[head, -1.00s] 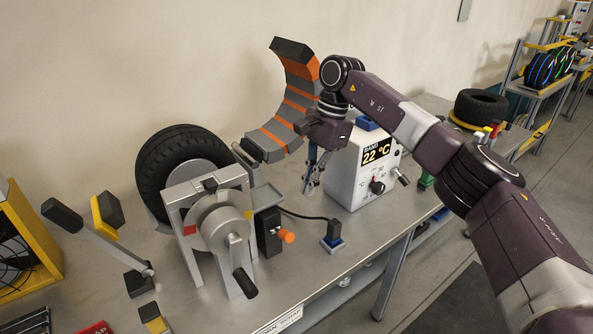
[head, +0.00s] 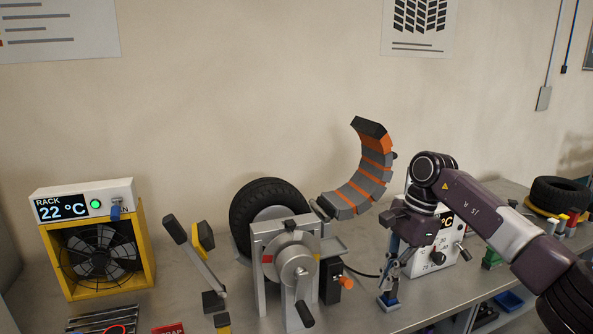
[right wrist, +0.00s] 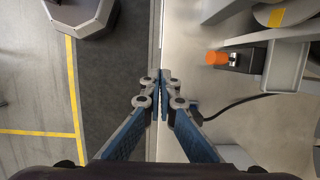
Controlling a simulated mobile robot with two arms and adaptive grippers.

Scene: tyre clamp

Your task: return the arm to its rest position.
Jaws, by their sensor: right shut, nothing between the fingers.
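My right gripper (head: 398,272) hangs fingers down in the head view, in front of the white BAND heater box (head: 440,256). In the right wrist view its blue fingers (right wrist: 163,80) meet at the tips with nothing between them, above the bench's front edge. My right arm reaches in from the right of the head view. The tyre (head: 268,203) stands upright in the grey clamp stand (head: 258,276), left of the gripper. The curved grey and orange segmented band (head: 372,174) rises behind the stand. My left gripper is not in view.
A black box with an orange knob (head: 347,282) stands beside the clamp; the knob shows in the right wrist view (right wrist: 216,58), with a black cable. A yellow fan rack (head: 146,255) stands at left. Another tyre (head: 560,192) lies at right. Open floor (right wrist: 35,95) borders the bench.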

